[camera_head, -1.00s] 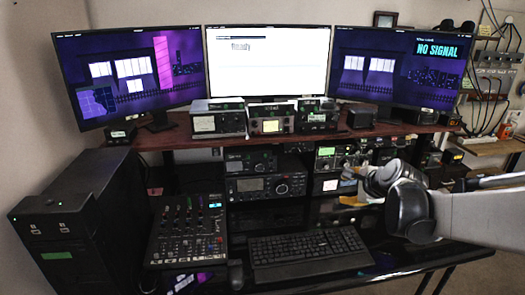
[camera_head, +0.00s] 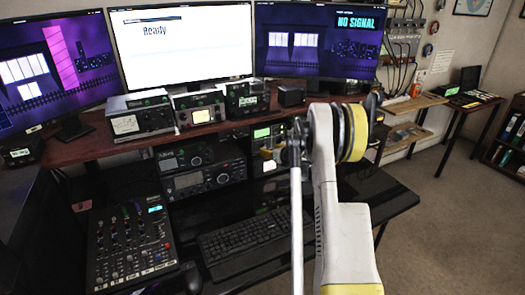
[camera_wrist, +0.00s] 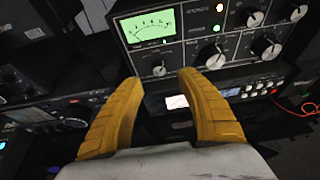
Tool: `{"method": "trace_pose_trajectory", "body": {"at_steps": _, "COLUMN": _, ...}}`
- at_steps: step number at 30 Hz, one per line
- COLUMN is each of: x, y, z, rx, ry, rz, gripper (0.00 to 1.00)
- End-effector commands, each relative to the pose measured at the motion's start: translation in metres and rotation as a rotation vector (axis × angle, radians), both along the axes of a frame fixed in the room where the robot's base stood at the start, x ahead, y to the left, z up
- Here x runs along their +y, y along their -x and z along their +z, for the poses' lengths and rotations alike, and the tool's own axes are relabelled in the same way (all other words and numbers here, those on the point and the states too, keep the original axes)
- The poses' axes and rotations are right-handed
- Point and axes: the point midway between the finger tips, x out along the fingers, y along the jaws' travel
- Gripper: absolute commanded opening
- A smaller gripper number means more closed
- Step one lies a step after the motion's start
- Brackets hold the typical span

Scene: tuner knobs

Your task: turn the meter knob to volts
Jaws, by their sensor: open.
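A black device with a lit green analog meter (camera_wrist: 150,25) fills the top of the wrist view. A small knob (camera_wrist: 159,70) sits below the meter, and larger knobs (camera_wrist: 212,57) are to its right. The labels are too small to read, so I cannot tell the knob's setting. My gripper (camera_wrist: 159,78) is open and empty. Its two yellow fingers point at the device, with the small knob appearing between their tips; no contact is visible. In the head view the green meter (camera_head: 262,133) shows left of my arm, which hides much of the device.
Below the device is another unit with a row of small knobs (camera_wrist: 262,87). A radio (camera_wrist: 35,113) is at the left. In the head view, a keyboard (camera_head: 247,240) and a mixer (camera_head: 131,245) lie on the desk. Open floor (camera_head: 450,220) is at the right.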

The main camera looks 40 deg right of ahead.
Motion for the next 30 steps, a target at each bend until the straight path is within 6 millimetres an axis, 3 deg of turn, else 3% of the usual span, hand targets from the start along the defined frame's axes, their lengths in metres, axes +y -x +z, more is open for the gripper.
{"method": "trace_pose_trajectory", "body": {"at_steps": 3, "x": -0.005, "y": -0.022, "z": -0.011, "rx": 0.000, "ry": 0.001, "rz": 0.002, "gripper": 0.45}}
{"method": "trace_pose_trajectory", "body": {"at_steps": 9, "x": -0.010, "y": -0.043, "z": -0.019, "rx": 0.000, "ry": 0.001, "rz": 0.002, "gripper": 0.45}}
{"method": "trace_pose_trajectory", "body": {"at_steps": 20, "x": -0.011, "y": -0.048, "z": -0.020, "rx": 0.001, "ry": 0.002, "rz": 0.002, "gripper": 0.45}}
{"method": "trace_pose_trajectory", "body": {"at_steps": 24, "x": -0.011, "y": -0.048, "z": -0.020, "rx": 0.001, "ry": 0.002, "rz": 0.002, "gripper": 0.03}}
{"method": "trace_pose_trajectory", "body": {"at_steps": 30, "x": -0.011, "y": -0.048, "z": -0.020, "rx": 0.001, "ry": 0.003, "rz": 0.001, "gripper": 0.00}}
